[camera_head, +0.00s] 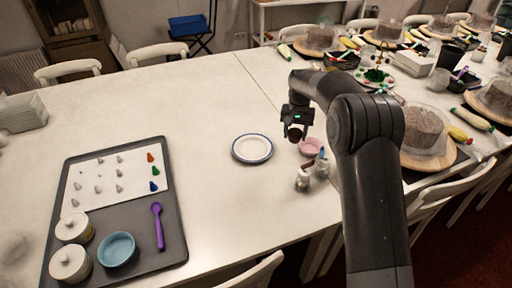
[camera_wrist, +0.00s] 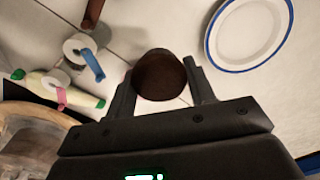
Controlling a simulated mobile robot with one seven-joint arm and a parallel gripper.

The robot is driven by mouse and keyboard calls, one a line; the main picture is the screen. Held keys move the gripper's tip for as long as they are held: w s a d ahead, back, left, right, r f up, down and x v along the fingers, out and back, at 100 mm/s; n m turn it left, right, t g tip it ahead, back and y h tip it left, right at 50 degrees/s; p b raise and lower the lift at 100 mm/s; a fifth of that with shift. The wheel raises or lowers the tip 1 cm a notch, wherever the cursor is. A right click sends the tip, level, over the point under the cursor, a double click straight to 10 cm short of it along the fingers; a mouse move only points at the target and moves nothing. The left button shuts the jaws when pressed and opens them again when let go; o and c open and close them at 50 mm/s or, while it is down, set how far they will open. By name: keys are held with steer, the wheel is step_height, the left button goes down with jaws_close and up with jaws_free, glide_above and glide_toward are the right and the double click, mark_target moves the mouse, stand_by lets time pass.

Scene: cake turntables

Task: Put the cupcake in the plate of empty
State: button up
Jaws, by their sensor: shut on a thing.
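A dark brown cupcake (camera_wrist: 160,77) sits between the two fingers of my gripper (camera_head: 295,131) in the wrist view, and the gripper is shut on it. In the head view the cupcake (camera_head: 295,135) shows as a small dark shape under the gripper. An empty white plate with a blue rim (camera_head: 252,148) lies on the table to the left of the gripper. The plate (camera_wrist: 251,28) also shows at the upper right of the wrist view, apart from the cupcake. The cupcake appears held above the table.
A grey tray (camera_head: 172,205) with piping tips, a purple spoon (camera_head: 158,226) and a blue bowl (camera_head: 117,249) lies at left. Cake turntables (camera_head: 430,160) crowd the right. The table between tray and plate is clear.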

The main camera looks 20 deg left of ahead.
glide_above(265, 154)
step_height(265, 154, down, 7)
steer(key=shift+s+r, duration=0.1)
steer(key=shift+r, duration=0.05)
steer(key=shift+f, duration=2)
steer(key=shift+f, duration=0.1)
steer(key=shift+f, duration=0.3)
steer(key=o, duration=1)
steer(key=shift+c, duration=0.2)
step_height(265, 154, up, 13)
